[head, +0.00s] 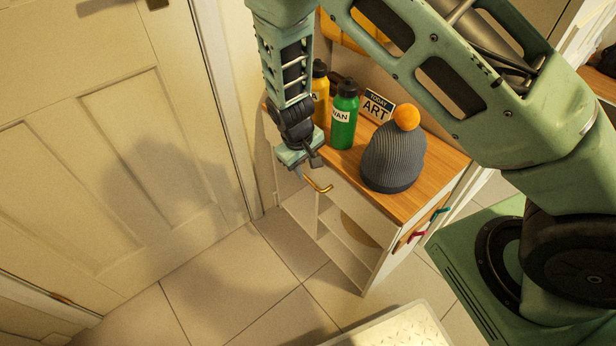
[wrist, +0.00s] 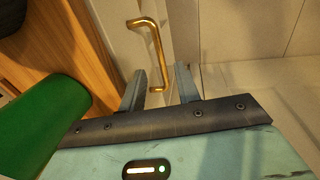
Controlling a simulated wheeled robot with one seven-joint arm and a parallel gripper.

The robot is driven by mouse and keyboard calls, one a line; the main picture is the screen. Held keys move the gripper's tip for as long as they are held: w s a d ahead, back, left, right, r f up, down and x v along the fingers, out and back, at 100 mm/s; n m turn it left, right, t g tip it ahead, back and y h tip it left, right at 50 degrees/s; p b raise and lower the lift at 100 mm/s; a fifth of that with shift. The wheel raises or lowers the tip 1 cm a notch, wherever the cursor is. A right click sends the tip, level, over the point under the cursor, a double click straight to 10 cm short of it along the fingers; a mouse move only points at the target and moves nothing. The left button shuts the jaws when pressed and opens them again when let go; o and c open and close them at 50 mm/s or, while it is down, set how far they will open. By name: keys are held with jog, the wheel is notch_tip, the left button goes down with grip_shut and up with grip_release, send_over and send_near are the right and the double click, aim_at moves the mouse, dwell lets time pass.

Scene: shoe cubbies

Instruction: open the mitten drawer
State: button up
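The mitten drawer's front is the pale panel (head: 352,204) just under the wooden top of the shoe cubby unit. No mitten label is readable. Its curved brass handle (head: 319,186) sticks out from the left part of the front. My gripper (head: 305,168) is at the unit's front left, pointing down, close to the handle. In the wrist view the handle (wrist: 153,45) runs down to between the two dark fingertips (wrist: 160,85). The fingers are apart with nothing clamped between them. I cannot tell whether they touch the handle. The drawer looks closed, though my gripper hides part of it.
On the wooden top (head: 440,160) stand a green bottle (head: 344,118), a yellow bottle (head: 320,92), a grey knit hat (head: 393,158) with an orange pompom and an ART sign (head: 377,106). A door (head: 120,130) is at left. The tiled floor (head: 235,290) in front is mostly clear.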

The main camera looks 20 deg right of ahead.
aim_at(309, 180)
jog(key=shift+w+d+f+b, duration=0.1)
jog(key=shift+d+f+b, duration=0.1)
jog(key=shift+f, duration=0.95)
jog(key=shift+w+d+f+b, duration=0.1)
jog(key=shift+d+f, duration=0.1)
jog(key=shift+f, duration=0.95)
grip_shut()
